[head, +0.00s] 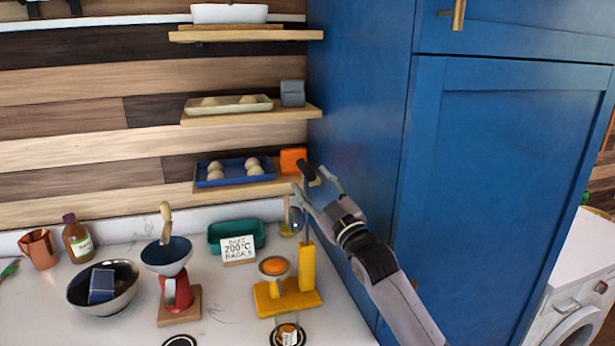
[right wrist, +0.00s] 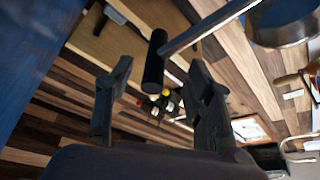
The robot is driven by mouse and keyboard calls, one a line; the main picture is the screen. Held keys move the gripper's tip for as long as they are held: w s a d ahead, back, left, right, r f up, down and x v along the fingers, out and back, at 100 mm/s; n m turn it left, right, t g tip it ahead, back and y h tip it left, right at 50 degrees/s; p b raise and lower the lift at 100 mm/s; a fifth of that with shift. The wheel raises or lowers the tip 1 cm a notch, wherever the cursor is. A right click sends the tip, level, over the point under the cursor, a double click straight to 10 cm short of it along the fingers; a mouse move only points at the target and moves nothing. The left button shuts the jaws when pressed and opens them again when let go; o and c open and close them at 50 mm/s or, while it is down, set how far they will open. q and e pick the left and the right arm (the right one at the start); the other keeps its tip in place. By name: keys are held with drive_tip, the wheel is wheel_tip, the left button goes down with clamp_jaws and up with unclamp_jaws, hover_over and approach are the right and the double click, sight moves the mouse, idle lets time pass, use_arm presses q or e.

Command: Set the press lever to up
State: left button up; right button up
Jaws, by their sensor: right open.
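The yellow press (head: 307,268) stands at the right of the counter, with an orange piece (head: 274,266) in its cup. Its lever (head: 306,173) has a dark handle and stands high above the post, pointing steeply up. In the right wrist view the black lever handle (right wrist: 154,62) on its metal rod appears between the finger lines. My right gripper (head: 317,187) is open, with its fingers next to the handle and partly covering the rod. I cannot tell whether they touch it. My left gripper is out of view.
A tall blue cabinet (head: 505,170) closes off the right, near my right arm. Shelves behind hold a blue tray (head: 235,179) and an orange object (head: 292,160). A red-based device (head: 177,292), metal bowl (head: 118,296) and small sign (head: 238,249) stand left of the press.

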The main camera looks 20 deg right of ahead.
drive_tip(key=v, duration=0.3)
drive_tip(key=shift+s, duration=0.1)
idle(0.3)
